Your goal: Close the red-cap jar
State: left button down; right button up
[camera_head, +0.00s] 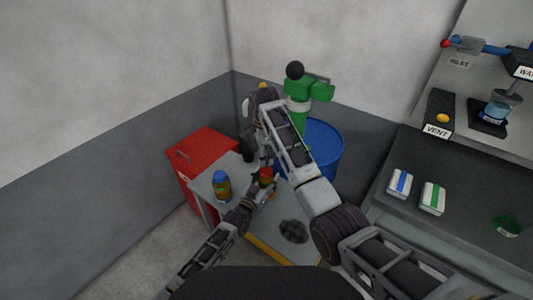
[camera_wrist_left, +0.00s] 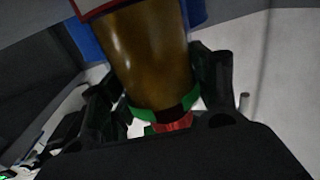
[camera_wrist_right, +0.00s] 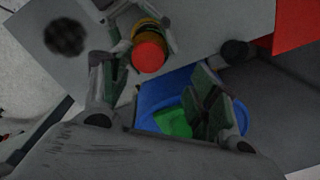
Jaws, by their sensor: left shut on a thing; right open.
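The red-cap jar (camera_head: 266,182) is over the small grey table in the head view, with its red cap (camera_head: 265,172) on top. The cap also shows in the right wrist view (camera_wrist_right: 149,57); I cannot tell whether it is tight. My left gripper (camera_head: 261,186) is shut around the jar. In the left wrist view the jar's amber body (camera_wrist_left: 150,60) sits between the fingers. My right gripper (camera_wrist_right: 155,80) is open and empty, above and near the cap. In the head view the right forearm partly hides it.
A blue-cap jar (camera_head: 221,184) stands on the table (camera_head: 205,188), left of the held jar. A dark round mesh (camera_head: 292,231) is on the table's near side. A red cabinet (camera_head: 203,153) and a blue barrel (camera_head: 325,150) stand close by. A dark counter (camera_head: 390,225) is at right.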

jog(key=n, duration=0.8)
jog(key=r+n, duration=0.1)
jog(key=n, duration=0.8)
jog(key=r+n, duration=0.1)
jog(key=n, duration=0.8)
jog(key=shift+s+a, duration=0.15)
jog(key=shift+a, duration=0.05)
jog(key=shift+s+d+f+n+g, duration=0.15)
jog(key=shift+d+n, duration=0.1)
jog(key=shift+n, duration=0.5)
jog(key=shift+s+d+f+n+g, duration=0.1)
jog(key=shift+d+f+n, duration=0.1)
jog(key=shift+n, duration=0.5)
jog(key=shift+s+d+f+n+g, duration=0.15)
jog(key=shift+d+n, duration=0.1)
jog(key=shift+n, duration=0.5)
jog(key=shift+f, duration=0.1)
